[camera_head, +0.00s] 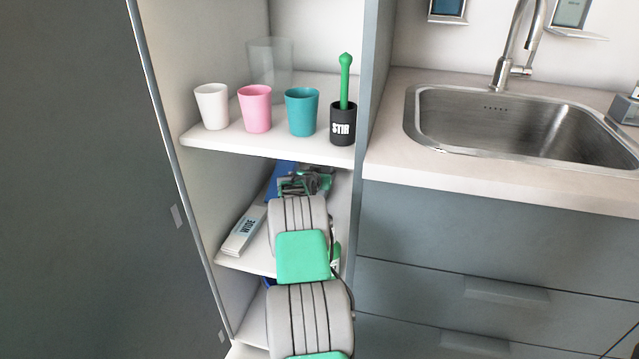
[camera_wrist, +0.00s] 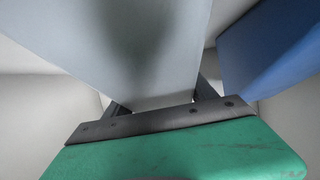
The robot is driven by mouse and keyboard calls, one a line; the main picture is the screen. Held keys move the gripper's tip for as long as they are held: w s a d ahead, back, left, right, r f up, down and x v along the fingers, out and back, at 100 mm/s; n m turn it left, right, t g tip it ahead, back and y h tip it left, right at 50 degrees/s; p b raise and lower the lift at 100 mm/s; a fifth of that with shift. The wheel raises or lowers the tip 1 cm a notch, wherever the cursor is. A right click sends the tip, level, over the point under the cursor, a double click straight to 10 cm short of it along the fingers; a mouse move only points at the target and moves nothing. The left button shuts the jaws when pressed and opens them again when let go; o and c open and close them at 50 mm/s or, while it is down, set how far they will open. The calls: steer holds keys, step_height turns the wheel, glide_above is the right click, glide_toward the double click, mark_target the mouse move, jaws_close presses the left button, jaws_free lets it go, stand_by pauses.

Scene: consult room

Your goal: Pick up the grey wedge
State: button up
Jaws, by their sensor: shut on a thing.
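The grey wedge (camera_wrist: 130,45) fills the upper left and middle of the wrist view, with its near end between the two dark fingers. My gripper (camera_wrist: 162,100) is shut on it. In the head view my gripper (camera_head: 306,182) reaches into the middle shelf bay, just below the upper shelf board. There my arm and gripper hide the wedge, so I cannot tell how far it stands off the shelf.
A blue object (camera_wrist: 275,45) is close beside the wedge; it also shows left of my gripper (camera_head: 280,180). A pale box marked WIDE (camera_head: 243,232) lies at the left. Cups, including a pink one (camera_head: 255,108), and a black STIR holder (camera_head: 343,125) stand above.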

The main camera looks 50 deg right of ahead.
steer(key=c, duration=0.6)
